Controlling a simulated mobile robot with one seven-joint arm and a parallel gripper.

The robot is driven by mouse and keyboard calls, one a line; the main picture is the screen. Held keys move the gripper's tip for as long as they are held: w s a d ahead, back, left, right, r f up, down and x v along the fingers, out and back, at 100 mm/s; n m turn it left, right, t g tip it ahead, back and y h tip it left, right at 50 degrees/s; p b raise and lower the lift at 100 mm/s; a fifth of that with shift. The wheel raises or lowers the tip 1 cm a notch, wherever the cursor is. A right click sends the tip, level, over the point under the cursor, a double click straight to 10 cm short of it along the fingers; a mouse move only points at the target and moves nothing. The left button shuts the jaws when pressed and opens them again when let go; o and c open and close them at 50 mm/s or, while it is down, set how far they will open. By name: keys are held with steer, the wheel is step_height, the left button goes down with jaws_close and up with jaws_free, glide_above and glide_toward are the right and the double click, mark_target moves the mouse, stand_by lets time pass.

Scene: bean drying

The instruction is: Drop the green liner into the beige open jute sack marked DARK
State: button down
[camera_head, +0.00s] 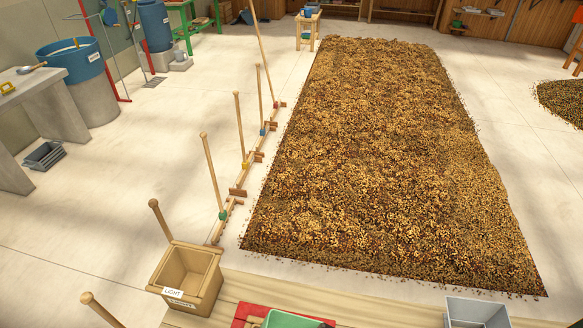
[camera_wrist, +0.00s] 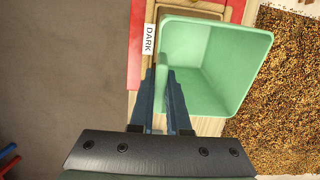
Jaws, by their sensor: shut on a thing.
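My gripper (camera_wrist: 166,92) is shut on the near wall of the green liner (camera_wrist: 240,80), an open, empty tub, in the wrist view. The liner also shows at the bottom edge of the head view (camera_head: 290,320), mostly cut off. The beige DARK sack, with its white label (camera_wrist: 149,38), lies behind and below the liner in the wrist view. Only its label side and part of its rim show; the liner hides the rest. I cannot tell how far the liner is above it.
A wooden box labelled LIGHT (camera_head: 186,290) stands at the lower left, and a grey bin (camera_head: 475,314) at the lower right. A red surface (camera_head: 250,312) borders the DARK sack. A wide bed of beans (camera_head: 380,160) lies beyond, with long-handled rakes (camera_head: 212,175) along its left side.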

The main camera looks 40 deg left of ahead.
steer(key=shift+d+b+x, duration=0.25)
steer(key=shift+b+x, duration=0.25)
steer(key=shift+x, duration=0.65)
steer(key=c, duration=0.8)
jaws_free()
steer(key=shift+w+f, duration=0.1)
steer(key=shift+w, duration=0.15)
